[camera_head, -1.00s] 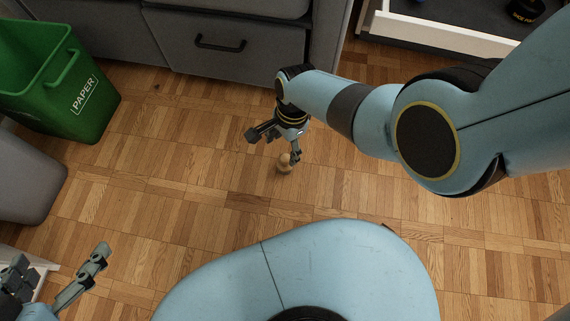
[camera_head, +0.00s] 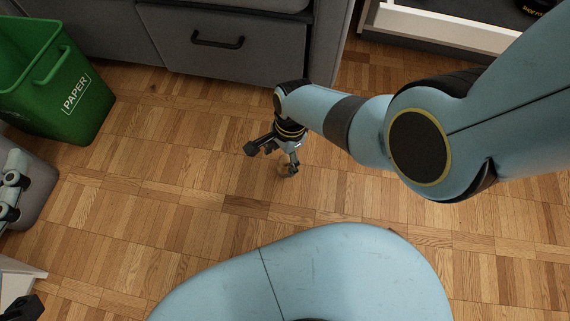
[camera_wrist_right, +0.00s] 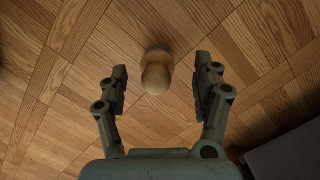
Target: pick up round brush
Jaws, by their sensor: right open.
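The round brush (camera_wrist_right: 156,72) shows in the right wrist view as a pale wooden, rounded piece on the parquet floor. It lies between and slightly beyond the two fingertips of my right gripper (camera_wrist_right: 161,82), apart from both. The gripper is open and empty. In the head view the brush (camera_head: 284,169) is small, partly hidden by one finger of my right gripper (camera_head: 271,160), which points down at the floor. Parts of my left gripper (camera_head: 12,188) show at the left edge; its jaws cannot be made out.
A green paper bin (camera_head: 60,85) stands at the upper left. A grey cabinet with a dark handle (camera_head: 217,40) stands behind. An open white drawer (camera_head: 440,32) is at the upper right. The floor around the brush is clear.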

